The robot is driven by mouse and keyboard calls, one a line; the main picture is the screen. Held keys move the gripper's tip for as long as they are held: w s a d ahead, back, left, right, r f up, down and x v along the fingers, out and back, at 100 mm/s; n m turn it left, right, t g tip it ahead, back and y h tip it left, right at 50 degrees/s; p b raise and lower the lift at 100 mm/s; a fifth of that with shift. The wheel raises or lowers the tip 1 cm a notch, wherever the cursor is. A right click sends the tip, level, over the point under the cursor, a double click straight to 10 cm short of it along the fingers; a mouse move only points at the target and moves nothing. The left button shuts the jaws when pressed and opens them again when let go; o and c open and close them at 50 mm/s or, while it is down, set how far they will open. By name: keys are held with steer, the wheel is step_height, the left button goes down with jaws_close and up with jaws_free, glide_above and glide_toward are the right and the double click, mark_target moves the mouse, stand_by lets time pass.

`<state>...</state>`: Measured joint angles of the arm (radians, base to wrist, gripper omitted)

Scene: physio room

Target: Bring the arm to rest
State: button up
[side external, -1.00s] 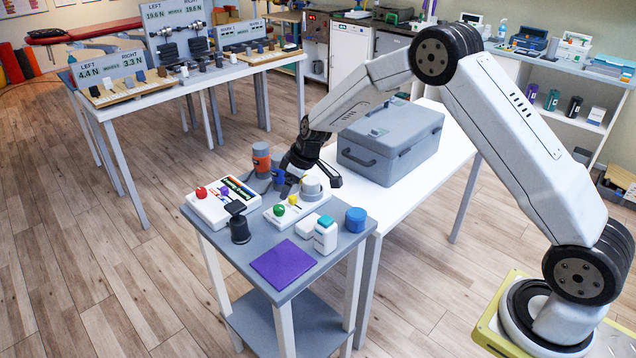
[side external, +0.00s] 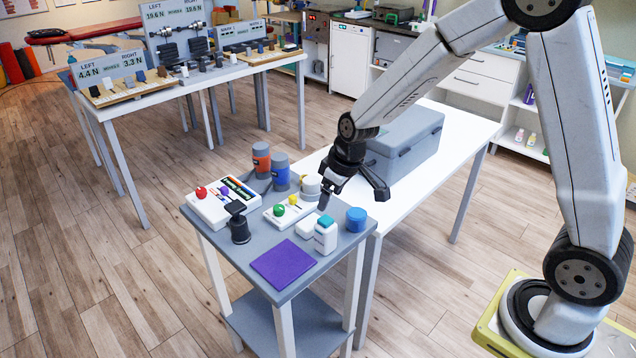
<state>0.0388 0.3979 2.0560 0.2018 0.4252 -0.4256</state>
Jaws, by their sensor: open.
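My gripper (side external: 353,196) is open and empty. It hangs above the back right part of the grey cart top (side external: 235,258), in front of the grey lidded case. One black finger reaches down to the left near a cream-grey round piece, and the other points to the right over the white table. My arm comes in from the upper right and bends high above the floor.
The cart carries a purple mat (side external: 283,264), a white bottle (side external: 326,237), a blue round container (side external: 356,219), a blue cylinder (side external: 281,173), an orange-banded cylinder (side external: 261,160) and a white button box (side external: 212,205). A grey case (side external: 405,145) stands on the white table (side external: 455,137).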

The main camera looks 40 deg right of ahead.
steer(key=s+m, duration=0.2)
steer(key=s, duration=1.3)
steer(key=shift+s+r+h, duration=0.25)
steer(key=shift+r+h, duration=0.15)
steer(key=shift+r, duration=0.05)
